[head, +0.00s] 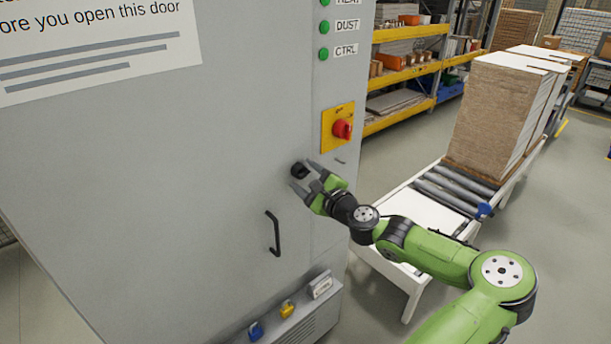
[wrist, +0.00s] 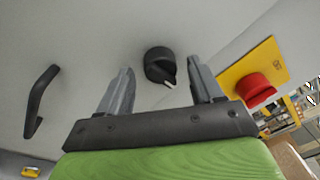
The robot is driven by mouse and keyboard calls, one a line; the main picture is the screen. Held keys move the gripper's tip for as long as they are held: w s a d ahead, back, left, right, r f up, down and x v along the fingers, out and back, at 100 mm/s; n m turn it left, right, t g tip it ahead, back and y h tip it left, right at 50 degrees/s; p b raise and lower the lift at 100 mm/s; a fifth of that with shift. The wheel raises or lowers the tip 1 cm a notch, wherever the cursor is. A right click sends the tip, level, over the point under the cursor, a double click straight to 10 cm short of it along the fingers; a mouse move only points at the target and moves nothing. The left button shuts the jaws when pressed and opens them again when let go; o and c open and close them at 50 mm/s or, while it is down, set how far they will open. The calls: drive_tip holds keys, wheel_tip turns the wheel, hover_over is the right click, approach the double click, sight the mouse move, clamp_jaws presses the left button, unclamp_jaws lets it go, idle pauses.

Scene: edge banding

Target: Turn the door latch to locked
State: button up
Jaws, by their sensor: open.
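The door latch (head: 298,171) is a small black round knob on the grey cabinet door (head: 180,190), above the black door handle (head: 273,233). In the wrist view the latch (wrist: 160,66) has a pale pointer mark aimed down and slightly right. My gripper (head: 302,176) is open at the door, with its two grey fingers on either side of the latch in the picture. In the wrist view the latch shows between the fingers (wrist: 160,85), nearer the right one. I see no clear contact between fingers and latch.
Blue and yellow items (head: 287,310) sit on the lower ledge. A roller conveyor (head: 450,190) with stacked boards stands at right.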

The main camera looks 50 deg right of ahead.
drive_tip(key=shift+w+d, duration=0.1)
drive_tip(key=shift+w, duration=0.15)
drive_tip(key=shift+c, duration=0.5)
drive_tip(key=c, duration=1)
drive_tip(key=shift+o, duration=0.2)
